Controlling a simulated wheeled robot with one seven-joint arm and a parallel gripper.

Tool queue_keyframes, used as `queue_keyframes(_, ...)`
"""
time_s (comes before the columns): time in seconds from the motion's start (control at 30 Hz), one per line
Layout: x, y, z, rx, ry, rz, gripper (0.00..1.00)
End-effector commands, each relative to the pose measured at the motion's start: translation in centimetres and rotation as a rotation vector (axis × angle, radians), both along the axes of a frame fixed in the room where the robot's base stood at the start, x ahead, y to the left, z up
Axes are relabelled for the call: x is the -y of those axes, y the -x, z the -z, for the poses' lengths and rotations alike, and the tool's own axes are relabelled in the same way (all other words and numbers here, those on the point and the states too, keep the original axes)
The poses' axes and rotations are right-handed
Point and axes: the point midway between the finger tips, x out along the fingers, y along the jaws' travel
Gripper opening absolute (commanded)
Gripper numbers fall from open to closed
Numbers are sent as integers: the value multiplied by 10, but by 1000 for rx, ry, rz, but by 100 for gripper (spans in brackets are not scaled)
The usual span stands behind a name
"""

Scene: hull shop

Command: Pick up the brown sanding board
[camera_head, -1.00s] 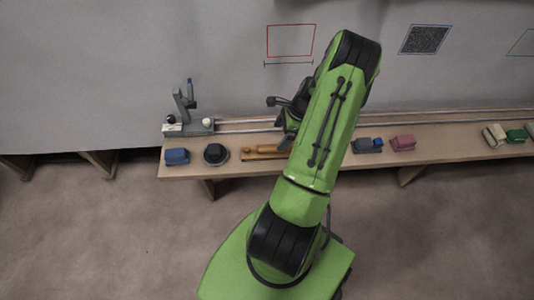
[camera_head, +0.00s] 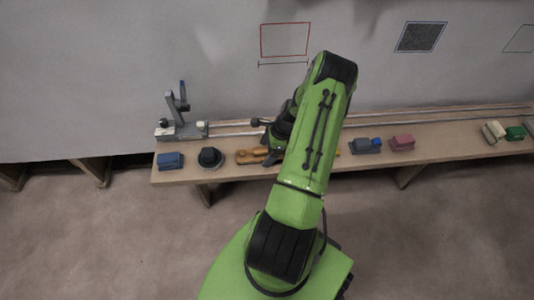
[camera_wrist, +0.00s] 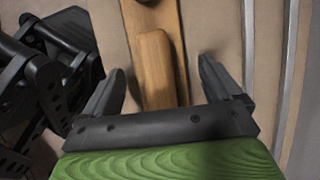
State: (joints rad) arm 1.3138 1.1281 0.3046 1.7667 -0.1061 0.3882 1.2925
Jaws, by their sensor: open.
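The brown sanding board (camera_head: 247,156) lies on the wooden bench, partly hidden behind my arm in the head view. In the wrist view it is a long wooden strip (camera_wrist: 180,38) with a raised wooden handle block (camera_wrist: 154,70) and a dark knob at the top. My gripper (camera_wrist: 160,80) is open, with one finger on each side of the handle block. It is not closed on it. In the head view my gripper is mostly hidden by the arm, above the board.
The bench (camera_head: 225,169) also holds a blue block (camera_head: 170,160) and a black round tool (camera_head: 210,158) to the left. A grey-blue block (camera_head: 365,146) and a pink block (camera_head: 402,143) stand to the right. A metal rail (camera_head: 235,132) runs behind, with a grey clamp stand (camera_head: 179,118).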

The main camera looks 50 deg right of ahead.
Motion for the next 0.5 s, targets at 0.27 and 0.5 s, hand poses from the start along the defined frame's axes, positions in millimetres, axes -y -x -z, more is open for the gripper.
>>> queue_keyframes(0.27, 0, 0, 4, 0, 0, 0, 92)
queue_keyframes(0.5, 0, 0, 4, 0, 0, 0, 85)
